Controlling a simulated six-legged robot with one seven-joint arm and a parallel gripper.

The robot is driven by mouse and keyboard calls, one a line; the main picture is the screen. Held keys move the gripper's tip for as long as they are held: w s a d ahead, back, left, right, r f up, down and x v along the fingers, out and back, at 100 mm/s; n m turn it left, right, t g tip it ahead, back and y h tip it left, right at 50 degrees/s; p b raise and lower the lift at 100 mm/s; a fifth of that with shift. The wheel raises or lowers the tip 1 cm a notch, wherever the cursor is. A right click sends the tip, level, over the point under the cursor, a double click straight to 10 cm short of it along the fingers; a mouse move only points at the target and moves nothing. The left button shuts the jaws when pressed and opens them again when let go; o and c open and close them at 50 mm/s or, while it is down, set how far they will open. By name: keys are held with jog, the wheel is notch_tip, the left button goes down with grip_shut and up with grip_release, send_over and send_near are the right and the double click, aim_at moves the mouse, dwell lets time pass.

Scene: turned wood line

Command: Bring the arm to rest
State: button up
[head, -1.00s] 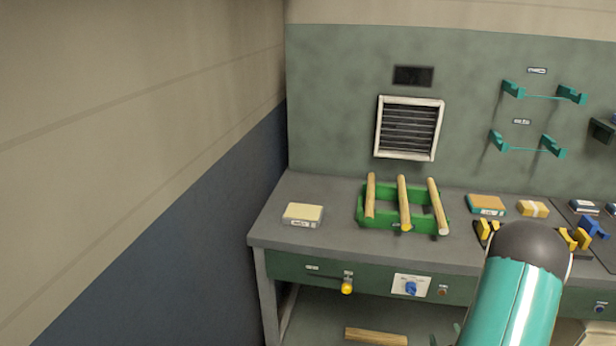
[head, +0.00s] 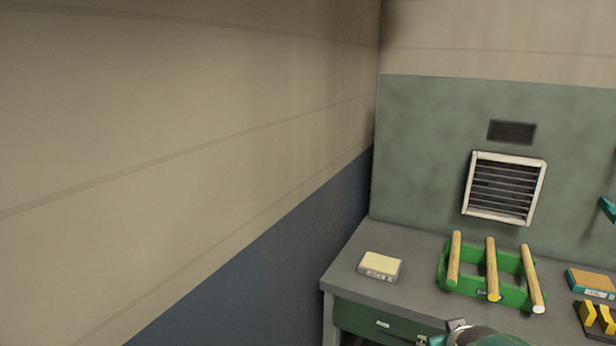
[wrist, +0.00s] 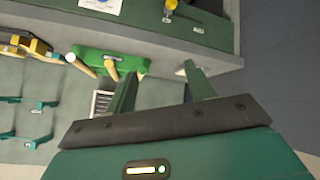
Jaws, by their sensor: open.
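My gripper (wrist: 160,72) shows in the wrist view with its two green fingers apart and nothing between them. Part of my arm (head: 485,337) shows at the bottom edge of the head view, in front of the bench. The fingers point toward the bench, where a green rack (wrist: 95,58) lies beyond the left finger. In the head view the green rack (head: 515,294) stands on the bench with three wooden rods (head: 491,268) across it.
The grey bench (head: 415,285) has a pale-topped box (head: 380,265) at its left end and an orange-topped box (head: 591,282) at the right. A vent (head: 503,188) is on the green back panel. A plain wall (head: 190,150) closes off the left.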

jog(key=s+a+r+g+y, duration=0.1)
jog(key=s+a+r, duration=0.3)
jog(key=s+a, duration=0.3)
jog(key=s+a+r+g+y, duration=0.2)
jog(key=s+a+r, duration=0.1)
jog(key=s+a, duration=0.4)
jog(key=shift+a+r, duration=0.35)
jog(key=shift+a, duration=0.55)
jog(key=c, duration=0.4)
jog(key=shift+d, duration=0.1)
jog(key=shift+d, duration=0.15)
